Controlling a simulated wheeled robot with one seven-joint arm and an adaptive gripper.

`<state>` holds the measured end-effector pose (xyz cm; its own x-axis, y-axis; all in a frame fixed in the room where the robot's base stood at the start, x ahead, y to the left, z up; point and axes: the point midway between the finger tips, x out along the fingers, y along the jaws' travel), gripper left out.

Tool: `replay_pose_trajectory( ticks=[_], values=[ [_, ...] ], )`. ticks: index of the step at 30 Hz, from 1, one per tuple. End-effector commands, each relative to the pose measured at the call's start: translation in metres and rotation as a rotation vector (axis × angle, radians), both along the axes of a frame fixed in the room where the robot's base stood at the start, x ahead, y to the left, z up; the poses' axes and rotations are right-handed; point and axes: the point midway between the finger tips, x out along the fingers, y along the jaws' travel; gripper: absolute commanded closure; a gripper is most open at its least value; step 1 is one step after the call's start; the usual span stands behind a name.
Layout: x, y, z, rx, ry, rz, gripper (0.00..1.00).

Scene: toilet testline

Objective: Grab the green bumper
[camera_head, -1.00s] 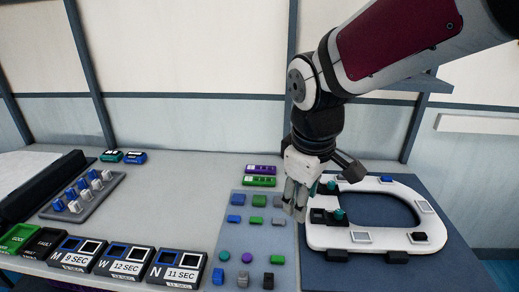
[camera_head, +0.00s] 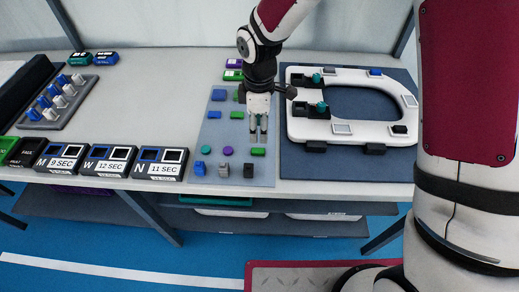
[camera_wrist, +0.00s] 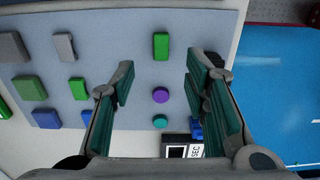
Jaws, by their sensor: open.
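A small green block (camera_head: 258,151) lies at the right of the lower part of the blue-grey mat (camera_head: 208,133), in a row with a purple disc (camera_head: 227,151) and a teal disc (camera_head: 173,154). My gripper (camera_head: 258,135) points down above the mat, just behind this block, open and empty. In the wrist view the green block (camera_wrist: 161,46) shows beyond the gap between my open fingers (camera_wrist: 160,72), apart from both. Two more green blocks (camera_wrist: 78,90) (camera_wrist: 30,88) lie left of the fingers in the wrist view. Which block is the bumper I cannot tell.
A white toilet-seat-shaped part (camera_head: 342,128) on a dark mat stands right of my gripper. Labelled boxes (camera_head: 109,160) line the front table edge. A dark block (camera_head: 249,170) sits just in front of the green one; grey blocks (camera_head: 199,168) are close by.

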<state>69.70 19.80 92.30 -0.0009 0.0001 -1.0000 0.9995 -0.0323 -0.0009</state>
Motion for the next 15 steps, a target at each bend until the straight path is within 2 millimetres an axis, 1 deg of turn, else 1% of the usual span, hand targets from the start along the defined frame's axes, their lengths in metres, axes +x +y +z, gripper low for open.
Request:
replay_pose_trajectory(
  ticks=[1,3,6,11,15],
  values=[
    [-0.001,0.000,-0.011,-0.002,0.004,0.001,0.58],
    [-0.001,0.000,-0.021,-0.001,0.002,0.001,0.58],
    [-0.001,0.000,-0.031,-0.001,0.001,-0.001,0.58],
    [-0.001,0.000,-0.040,-0.001,0.001,-0.001,0.58],
    [-0.003,0.002,-0.057,-0.002,0.003,0.000,0.58]
  ],
)
